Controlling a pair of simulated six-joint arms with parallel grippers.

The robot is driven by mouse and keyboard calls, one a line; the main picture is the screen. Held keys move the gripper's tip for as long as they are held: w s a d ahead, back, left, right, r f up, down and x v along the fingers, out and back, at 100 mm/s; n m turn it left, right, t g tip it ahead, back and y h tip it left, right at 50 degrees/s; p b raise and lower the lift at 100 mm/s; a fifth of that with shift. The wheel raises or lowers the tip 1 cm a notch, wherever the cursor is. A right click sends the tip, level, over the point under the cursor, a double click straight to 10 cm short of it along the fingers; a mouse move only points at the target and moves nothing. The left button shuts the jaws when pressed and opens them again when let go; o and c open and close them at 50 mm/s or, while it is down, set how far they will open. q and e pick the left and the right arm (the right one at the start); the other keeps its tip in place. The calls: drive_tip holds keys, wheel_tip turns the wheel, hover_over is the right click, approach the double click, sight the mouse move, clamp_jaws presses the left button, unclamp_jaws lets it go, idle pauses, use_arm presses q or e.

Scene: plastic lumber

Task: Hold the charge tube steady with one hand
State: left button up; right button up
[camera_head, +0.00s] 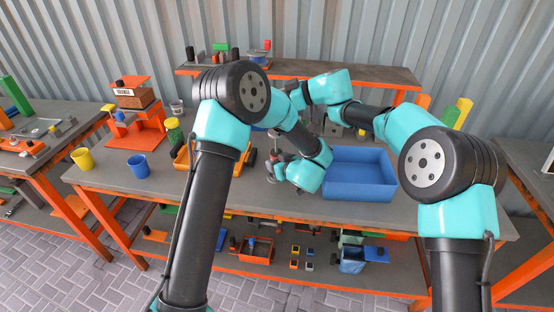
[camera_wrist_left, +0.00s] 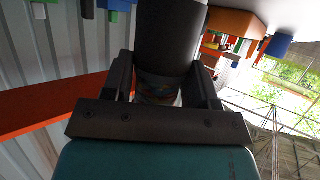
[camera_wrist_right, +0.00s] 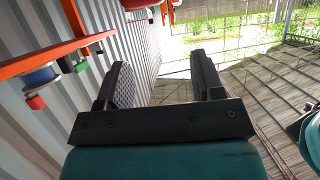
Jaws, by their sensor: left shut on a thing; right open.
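In the left wrist view my left gripper (camera_wrist_left: 163,82) is shut on a thick dark grey cylinder, which looks like the charge tube (camera_wrist_left: 170,35). A multicoloured band shows on it between the fingers. In the head view my left wrist is low over the middle bench, left of the blue bin (camera_head: 358,174); the grip is too small and partly hidden to read there. My right gripper (camera_wrist_right: 163,82) is open, with nothing between its fingers in the right wrist view. In the head view my right arm reaches left across the bench, behind my left forearm.
A yellow cup (camera_head: 82,159) and a blue cup (camera_head: 138,166) stand at the bench's left. An orange stand (camera_head: 135,133) is behind them. A raised back shelf (camera_head: 375,73) carries small items. Below, a lower shelf holds an orange tray (camera_head: 252,262).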

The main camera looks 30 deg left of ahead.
idle(0.3)
use_arm(q)
drive_tip(key=o, duration=1.3)
drive_tip(key=v, duration=1.2)
drive_tip(key=shift+r, duration=0.15)
